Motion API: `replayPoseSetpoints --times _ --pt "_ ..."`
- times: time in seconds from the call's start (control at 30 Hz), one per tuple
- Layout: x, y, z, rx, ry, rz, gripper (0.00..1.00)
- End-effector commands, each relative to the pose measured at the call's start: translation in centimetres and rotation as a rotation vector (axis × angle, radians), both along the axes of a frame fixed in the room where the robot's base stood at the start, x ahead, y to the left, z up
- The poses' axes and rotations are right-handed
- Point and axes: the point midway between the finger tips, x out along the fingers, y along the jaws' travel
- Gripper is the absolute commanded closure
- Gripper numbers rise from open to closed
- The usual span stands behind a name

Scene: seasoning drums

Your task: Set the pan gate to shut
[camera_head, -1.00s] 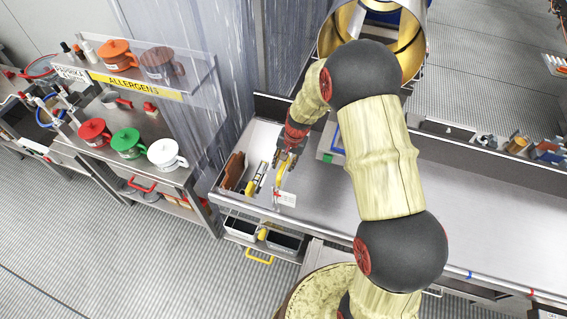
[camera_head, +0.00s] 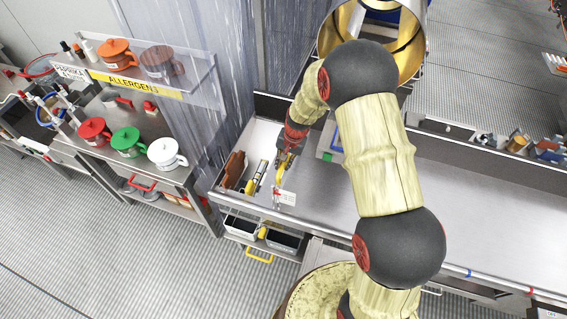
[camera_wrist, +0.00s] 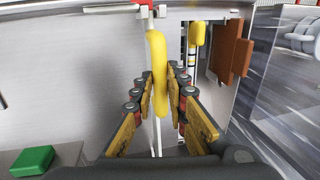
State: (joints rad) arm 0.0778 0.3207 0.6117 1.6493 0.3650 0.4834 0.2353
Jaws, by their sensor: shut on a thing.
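A long rounded yellow handle (camera_wrist: 157,65) stands between my gripper's fingers in the wrist view. I take it to be the pan gate's handle, but no label on it is readable. My gripper (camera_wrist: 168,92) is shut on it, with the yellow-padded fingers on either side. In the head view my gripper (camera_head: 281,170) reaches down over the left end of the steel counter, and the fingers hide much of the handle. Two open pans, a left one (camera_head: 240,224) and a right one (camera_head: 287,241), sit under the counter's front edge.
A second yellow grip (camera_head: 250,187) and a brown block (camera_head: 233,168) stand left of my gripper. A white tag (camera_head: 287,198) lies just in front. A green block (camera_wrist: 33,160) shows at lower left in the wrist view.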

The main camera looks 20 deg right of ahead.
Motion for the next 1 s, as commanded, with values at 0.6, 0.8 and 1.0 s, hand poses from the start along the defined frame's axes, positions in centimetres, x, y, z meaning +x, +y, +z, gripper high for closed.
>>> replayPoseSetpoints --times 0.6,0.8,1.0 --pt "0.0 0.0 -0.1 0.000 0.000 0.000 1.00" --pt "0.0 0.0 -1.7 0.000 0.000 0.000 1.00" --pt "0.0 0.0 -4.9 -0.001 0.001 0.000 1.00"
